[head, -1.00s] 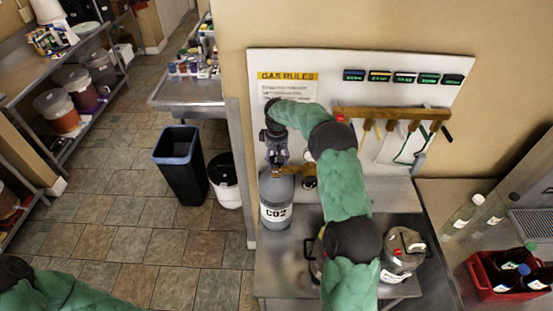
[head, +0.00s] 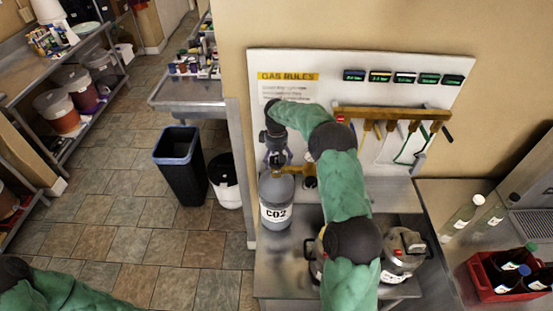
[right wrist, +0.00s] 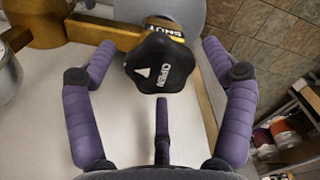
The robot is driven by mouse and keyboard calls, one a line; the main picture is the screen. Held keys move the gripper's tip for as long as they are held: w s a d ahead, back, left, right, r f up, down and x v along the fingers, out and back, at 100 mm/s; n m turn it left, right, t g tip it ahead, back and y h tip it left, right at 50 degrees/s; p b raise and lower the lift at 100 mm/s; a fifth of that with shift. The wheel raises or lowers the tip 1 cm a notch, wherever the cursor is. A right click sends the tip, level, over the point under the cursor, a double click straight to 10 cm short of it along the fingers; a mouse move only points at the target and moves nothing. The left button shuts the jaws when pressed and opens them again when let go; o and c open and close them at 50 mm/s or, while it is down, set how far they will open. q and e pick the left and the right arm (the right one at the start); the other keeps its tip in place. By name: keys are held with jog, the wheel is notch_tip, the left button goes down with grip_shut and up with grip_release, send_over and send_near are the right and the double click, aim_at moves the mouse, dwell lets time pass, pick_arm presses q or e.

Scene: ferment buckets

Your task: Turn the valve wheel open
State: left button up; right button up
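The black valve wheel (right wrist: 160,65) shows in the right wrist view, with the word OPEN and a white arrow on its face. A yellow collar with the word SHUT is just behind it, by a brass fitting (right wrist: 100,32). In the head view the grey CO2 cylinder (head: 276,203) stands on the metal bench. My right gripper (right wrist: 158,50) is open, with purple fingers on both sides of the wheel and gaps between; another finger points at it from below. In the head view my right gripper (head: 277,158) is just above the cylinder's top. My left gripper is out of view.
A board (head: 260,110) with gas rules and a brass manifold (head: 392,113) stands behind. A metal keg (head: 403,258) is right of my right arm. A red crate (head: 490,285) with bottles is at far right. A black bin (head: 181,170) stands on the floor left.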

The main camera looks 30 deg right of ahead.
aim_at(276, 160)
jog(key=shift+r, duration=0.1)
notch_tip(276, 160, up, 12)
dwell(0.5)
dwell(0.5)
